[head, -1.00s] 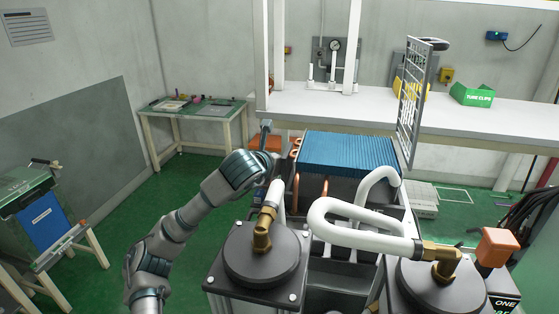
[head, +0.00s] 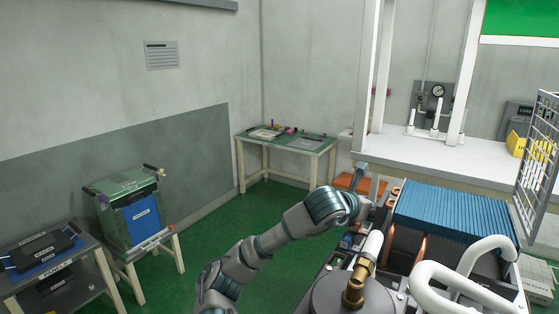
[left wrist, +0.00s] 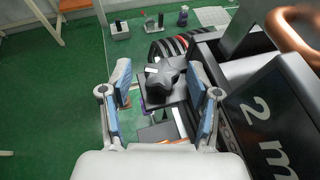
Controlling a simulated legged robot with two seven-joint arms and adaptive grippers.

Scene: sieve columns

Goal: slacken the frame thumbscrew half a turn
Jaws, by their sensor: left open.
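In the left wrist view a black star-shaped knob (left wrist: 166,75), which looks like the thumbscrew, stands on a dark plate between the two blue-padded fingers of my left gripper (left wrist: 161,84). The fingers are spread open, one on each side, with no clear contact on the knob. In the head view my left gripper (head: 368,180) is at the left end of the blue finned block (head: 448,216); the knob cannot be made out there. My right gripper is not in view.
A dark block marked "2 m" (left wrist: 262,118) stands close right of the gripper, with a copper pipe (left wrist: 290,30) above it. White hoses (head: 470,280) and a brass fitting (head: 355,285) are at the lower right. Green floor (head: 215,215) is free at left.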

